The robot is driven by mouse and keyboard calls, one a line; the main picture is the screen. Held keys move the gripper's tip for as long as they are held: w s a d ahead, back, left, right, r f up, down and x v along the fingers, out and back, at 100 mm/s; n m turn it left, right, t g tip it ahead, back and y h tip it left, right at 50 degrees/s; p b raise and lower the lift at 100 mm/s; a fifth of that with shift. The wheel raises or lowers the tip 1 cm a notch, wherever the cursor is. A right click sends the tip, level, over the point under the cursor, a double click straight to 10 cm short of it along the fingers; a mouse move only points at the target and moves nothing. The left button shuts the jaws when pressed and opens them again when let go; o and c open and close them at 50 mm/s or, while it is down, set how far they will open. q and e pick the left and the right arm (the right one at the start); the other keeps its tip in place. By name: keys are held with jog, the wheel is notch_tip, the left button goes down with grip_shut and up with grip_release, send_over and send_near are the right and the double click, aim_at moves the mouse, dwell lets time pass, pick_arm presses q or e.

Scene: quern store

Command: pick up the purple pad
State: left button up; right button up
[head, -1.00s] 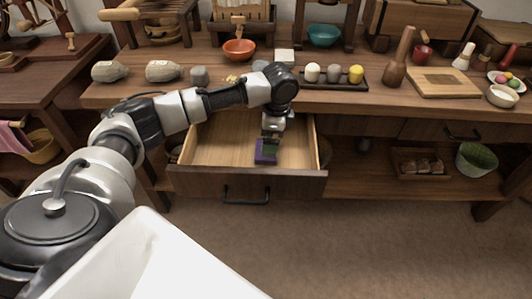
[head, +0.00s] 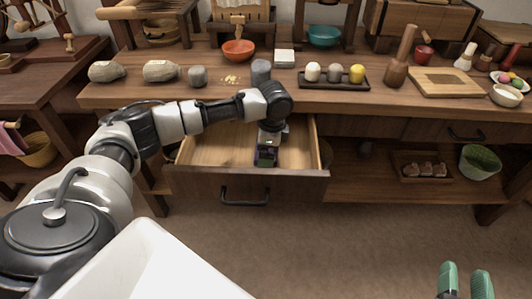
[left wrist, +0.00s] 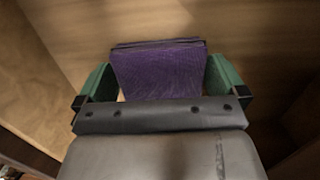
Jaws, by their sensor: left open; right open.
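The purple pad (left wrist: 160,72) lies in the open wooden drawer (head: 215,150). In the left wrist view my left gripper (left wrist: 162,84) is open, with one green finger on each side of the pad. I cannot tell whether the fingers touch it. In the head view my left gripper (head: 266,156) reaches down into the drawer and mostly covers the pad. My right gripper (head: 466,280) is open and empty, with green fingertips, over the floor at the lower right.
The drawer front with its dark handle (head: 245,197) sticks out below the worktop (head: 220,98). On the worktop stand a grey cylinder (head: 261,72) close to my left arm, and a dark tray (head: 318,83) of small pieces. The drawer is clear left of the gripper.

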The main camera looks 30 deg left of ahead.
pick_arm(q)
jog(key=c, duration=0.6)
jog(key=shift+r, duration=0.1)
jog(key=shift+r, duration=0.15)
jog(key=r+p, duration=0.1)
jog(key=r, duration=0.2)
jog(key=d+r+p, duration=0.1)
jog(key=shift+w+r+p, duration=0.25)
jog(key=shift+r+p, duration=0.05)
jog(key=shift+w+d+r+p, duration=0.45)
jog(key=shift+w+d+r, duration=0.5)
jog(key=shift+d, duration=0.6)
jog(key=shift+w+d+r+p, duration=0.45)
jog(key=shift+w+d+r, duration=0.5)
jog(key=shift+d, duration=0.55)
jog(key=shift+w+d+r+p, duration=0.45)
jog(key=shift+w+d+r, duration=0.3)
jog(key=shift+d+r, duration=0.6)
pick_arm(e)
jog(key=s+d+f+g+h, duration=0.2)
jog(key=s+f+g, duration=0.3)
jog(key=s+g, duration=0.1)
jog(key=s+d+f+g+h, duration=0.1)
jog(key=s+d+f+g, duration=0.2)
jog(key=s+f+g, duration=0.3)
jog(key=shift+s+d+m+g+h, duration=0.3)
jog(key=shift+m+g+h, duration=0.1)
jog(key=shift+g, duration=0.6)
